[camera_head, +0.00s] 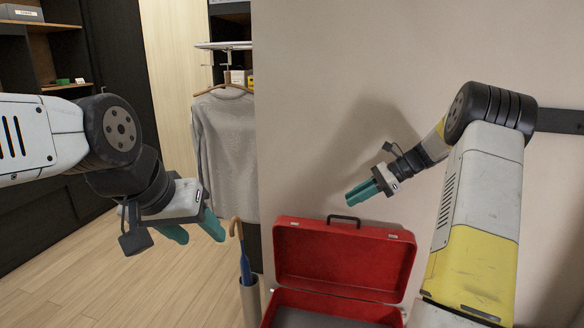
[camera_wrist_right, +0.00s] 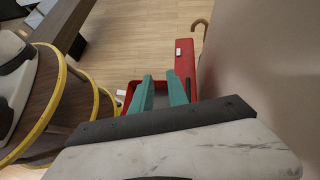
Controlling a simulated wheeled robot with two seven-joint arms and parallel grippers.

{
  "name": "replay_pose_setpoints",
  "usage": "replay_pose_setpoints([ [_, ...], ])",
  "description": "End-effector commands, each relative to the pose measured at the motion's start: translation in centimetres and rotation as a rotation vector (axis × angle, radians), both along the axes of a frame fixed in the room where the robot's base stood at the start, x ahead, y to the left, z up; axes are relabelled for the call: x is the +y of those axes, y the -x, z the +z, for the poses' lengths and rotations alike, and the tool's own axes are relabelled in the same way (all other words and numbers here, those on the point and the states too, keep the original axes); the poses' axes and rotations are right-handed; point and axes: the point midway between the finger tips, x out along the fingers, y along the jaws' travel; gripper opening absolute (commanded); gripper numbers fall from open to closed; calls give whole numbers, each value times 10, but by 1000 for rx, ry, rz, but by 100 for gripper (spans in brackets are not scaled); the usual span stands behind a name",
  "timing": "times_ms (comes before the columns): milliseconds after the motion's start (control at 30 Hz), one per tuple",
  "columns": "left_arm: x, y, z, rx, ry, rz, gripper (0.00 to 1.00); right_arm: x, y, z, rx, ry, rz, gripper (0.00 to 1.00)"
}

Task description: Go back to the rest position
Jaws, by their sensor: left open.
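My left gripper (camera_head: 193,230) has its green fingers spread apart, empty, in front of the wooden floor at the left of the head view. My right gripper (camera_head: 362,192) is raised above the open red suitcase (camera_head: 343,255), near the wall. In the right wrist view its two green fingers (camera_wrist_right: 165,92) stand apart with nothing between them. The suitcase (camera_wrist_right: 184,62) shows beyond those fingers. Its lid is up, and its base is partly cut off in the head view.
An umbrella with a wooden handle (camera_head: 237,232) stands in a holder (camera_head: 250,300) left of the suitcase. A grey sweater (camera_head: 228,145) hangs behind it. Dark shelves (camera_head: 45,60) stand at the far left. The wooden floor (camera_head: 60,270) at left is clear.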

Motion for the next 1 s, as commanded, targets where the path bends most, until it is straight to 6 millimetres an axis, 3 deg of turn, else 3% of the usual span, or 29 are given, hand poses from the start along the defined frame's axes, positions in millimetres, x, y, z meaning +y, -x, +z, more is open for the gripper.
replay_pose_setpoints([
  [33,0,0,0,0,0,0,53,14,15,21,-64,67,59,20],
  [200,0,0,0,0,0,0,53,44,69,66,-279,277,262,20],
  [467,0,0,0,0,0,0,53,71,164,110,-620,576,596,20],
  [633,0,0,0,0,0,0,53,78,227,121,-848,758,826,20],
  [800,0,0,0,0,0,0,53,78,278,118,-1055,922,1037,20],
  [1000,0,0,0,0,0,0,53,76,309,109,-1197,1034,1187,20],
])
